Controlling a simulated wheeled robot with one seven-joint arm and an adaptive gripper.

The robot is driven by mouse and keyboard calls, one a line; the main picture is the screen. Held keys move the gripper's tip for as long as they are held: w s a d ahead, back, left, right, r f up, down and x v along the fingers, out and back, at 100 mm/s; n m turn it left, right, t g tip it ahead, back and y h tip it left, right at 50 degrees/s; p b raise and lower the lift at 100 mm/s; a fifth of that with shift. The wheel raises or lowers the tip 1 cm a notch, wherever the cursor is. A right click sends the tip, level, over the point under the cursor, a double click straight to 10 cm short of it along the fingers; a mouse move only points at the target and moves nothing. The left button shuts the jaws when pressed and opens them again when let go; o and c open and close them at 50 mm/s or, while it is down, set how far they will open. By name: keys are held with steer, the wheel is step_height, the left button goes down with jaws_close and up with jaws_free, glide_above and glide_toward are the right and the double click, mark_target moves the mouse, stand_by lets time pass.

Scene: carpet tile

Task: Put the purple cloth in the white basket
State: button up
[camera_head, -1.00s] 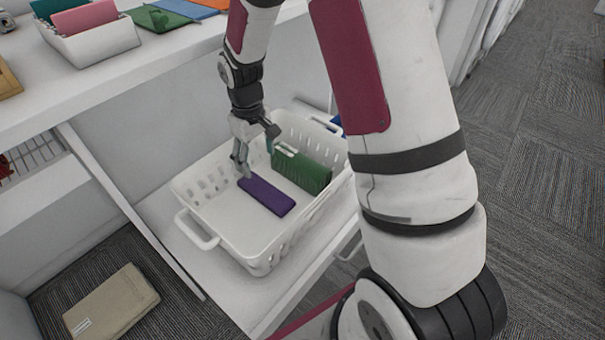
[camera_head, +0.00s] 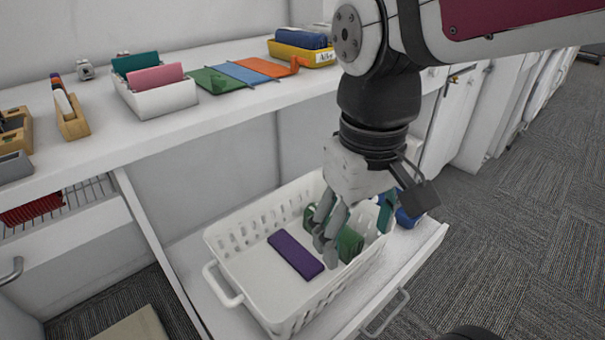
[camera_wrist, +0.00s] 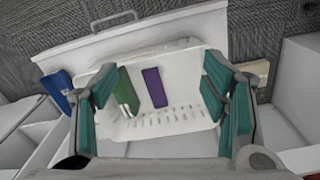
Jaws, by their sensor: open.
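The purple cloth (camera_head: 295,255) is a flat folded strip lying on the floor of the white basket (camera_head: 222,283). It also shows in the wrist view (camera_wrist: 155,88), near the middle between my fingers. In the wrist view my gripper's teal finger pads (camera_wrist: 160,105) are spread wide.
A green folded cloth (camera_head: 349,244) stands in the basket's right side, partly hidden by my gripper. A blue item (camera_head: 406,218) lies right of the basket. The upper shelf holds a white bin (camera_head: 165,98), flat coloured cloths (camera_head: 245,72) and a yellow bin (camera_head: 303,54).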

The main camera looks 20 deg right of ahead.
steer(key=s, duration=1)
steer(key=shift+a+m, duration=0.25)
steer(key=shift+m, duration=0.15)
steer(key=shift+w+r, duration=0.1)
steer(key=shift+r, duration=0.05)
step_height(320, 180, up, 30)
steer(key=t+p, duration=0.4)
steer(key=p, duration=2.4)
steer(key=shift+d+r+p, duration=0.15)
steer(key=shift+d+p, duration=0.1)
steer(key=shift+p, duration=0.15)
steer(key=shift+c, duration=0.4)
